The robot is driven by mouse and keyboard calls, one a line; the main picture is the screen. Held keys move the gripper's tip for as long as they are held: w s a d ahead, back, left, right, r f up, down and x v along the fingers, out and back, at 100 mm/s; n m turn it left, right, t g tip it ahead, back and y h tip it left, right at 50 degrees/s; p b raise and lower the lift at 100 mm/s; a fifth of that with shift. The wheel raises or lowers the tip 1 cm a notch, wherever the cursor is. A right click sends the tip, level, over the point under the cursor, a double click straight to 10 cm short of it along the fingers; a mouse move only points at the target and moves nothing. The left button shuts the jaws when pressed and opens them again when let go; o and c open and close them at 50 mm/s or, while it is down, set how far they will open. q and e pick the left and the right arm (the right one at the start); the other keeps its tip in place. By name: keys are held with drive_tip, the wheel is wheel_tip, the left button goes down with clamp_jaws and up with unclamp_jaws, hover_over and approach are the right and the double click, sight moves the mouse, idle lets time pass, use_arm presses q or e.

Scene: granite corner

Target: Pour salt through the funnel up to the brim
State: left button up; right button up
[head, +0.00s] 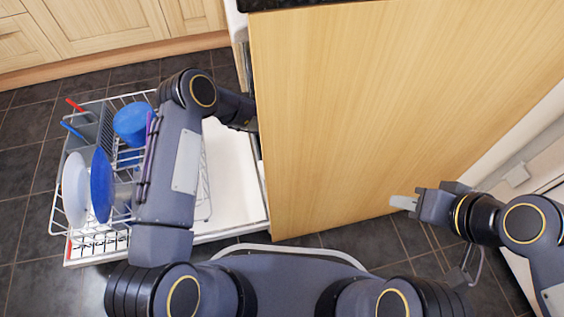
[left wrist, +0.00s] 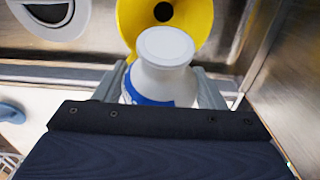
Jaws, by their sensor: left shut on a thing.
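In the left wrist view my left gripper (left wrist: 163,88) is shut on a white bottle (left wrist: 160,78) with a blue label, held between its two grey fingers. The bottle's round white end points toward the yellow funnel (left wrist: 200,22), whose dark hole shows just beyond it. The bottle overlaps the funnel's lower part, so I cannot tell if they touch. No falling salt shows. In the head view the bottle, funnel and left gripper are hidden behind the wooden panel. My right gripper (head: 405,202) is by the panel's lower right, its jaw opening unclear.
The pulled-out dishwasher rack (head: 85,236) at left holds a blue bowl (head: 131,122), plates and cutlery. The wooden panel (head: 400,110) fills the upper right. A round grey-white fitting (left wrist: 48,14) sits left of the funnel. A metal wall (left wrist: 285,90) stands close on the right.

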drive_tip(key=shift+r, duration=0.15)
use_arm(q)
drive_tip(key=shift+y, duration=0.3)
drive_tip(key=shift+a, duration=0.1)
use_arm(e)
drive_tip(key=shift+r, duration=0.1)
use_arm(q)
drive_tip(key=shift+y, duration=0.3)
drive_tip(key=shift+g+y, duration=0.3)
use_arm(e)
drive_tip(key=shift+a, duration=0.1)
